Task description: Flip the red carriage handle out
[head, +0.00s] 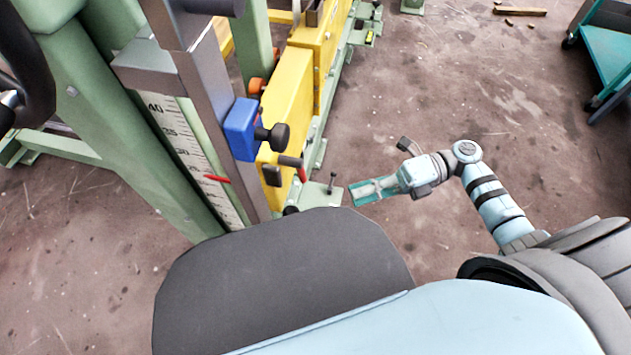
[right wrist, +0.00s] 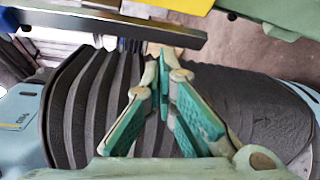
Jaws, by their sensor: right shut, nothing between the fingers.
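The red handle cannot be made out in that view. My left gripper is not in view.
A blue block (head: 239,129) with a black knob (head: 272,137) sits on the grey upright. A scale (head: 190,150) with a red pointer (head: 217,179) is left of it. A green foot plate (head: 320,195) lies low beside the gripper. Floor to the right is mostly clear; a teal cart (head: 610,50) stands far right.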

